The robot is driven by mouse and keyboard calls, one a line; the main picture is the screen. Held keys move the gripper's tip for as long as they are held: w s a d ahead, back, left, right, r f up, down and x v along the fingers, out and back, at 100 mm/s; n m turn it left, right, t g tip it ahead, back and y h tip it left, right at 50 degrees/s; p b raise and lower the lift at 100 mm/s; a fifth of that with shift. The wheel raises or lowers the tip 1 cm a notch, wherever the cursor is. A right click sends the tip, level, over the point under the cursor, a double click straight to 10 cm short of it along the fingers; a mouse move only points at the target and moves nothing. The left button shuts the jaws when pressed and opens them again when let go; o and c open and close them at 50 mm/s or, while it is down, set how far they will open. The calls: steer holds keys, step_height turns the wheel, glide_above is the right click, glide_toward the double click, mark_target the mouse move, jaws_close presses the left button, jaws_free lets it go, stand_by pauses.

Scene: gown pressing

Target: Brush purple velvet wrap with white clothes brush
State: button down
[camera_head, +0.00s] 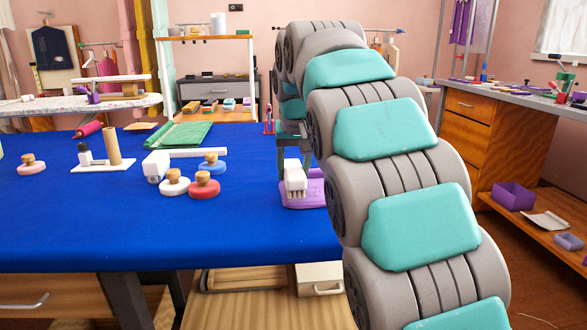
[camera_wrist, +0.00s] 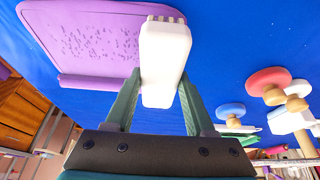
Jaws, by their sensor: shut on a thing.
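My gripper (camera_wrist: 160,82) is shut on the white clothes brush (camera_wrist: 165,55), with one green finger on each side of it. In the head view the brush (camera_head: 295,179) hangs below my gripper, bristles toward the table. The purple velvet wrap (camera_wrist: 85,40) lies flat on the blue table, with many small dark specks across it and a rolled or folded edge. The brush overlaps one end of the wrap in the wrist view; I cannot tell whether the bristles touch it. In the head view my arm hides much of the wrap (camera_head: 300,200).
The blue table (camera_head: 100,225) has free room at its front left. A green folded cloth (camera_head: 180,135) lies farther back.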

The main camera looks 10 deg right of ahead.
steer(key=shift+f+b, duration=0.4)
steer(key=shift+f, duration=0.5)
stand_by(0.5)
steer(key=shift+d, duration=2.3)
steer(key=shift+d, duration=0.1)
steer(key=shift+w+d, duration=0.1)
steer(key=shift+d, duration=2)
steer(key=shift+d, duration=0.1)
steer(key=shift+d+p, duration=0.3)
steer(key=shift+d, duration=1.9)
steer(key=shift+w+d, duration=0.1)
steer(key=shift+d, duration=1.1)
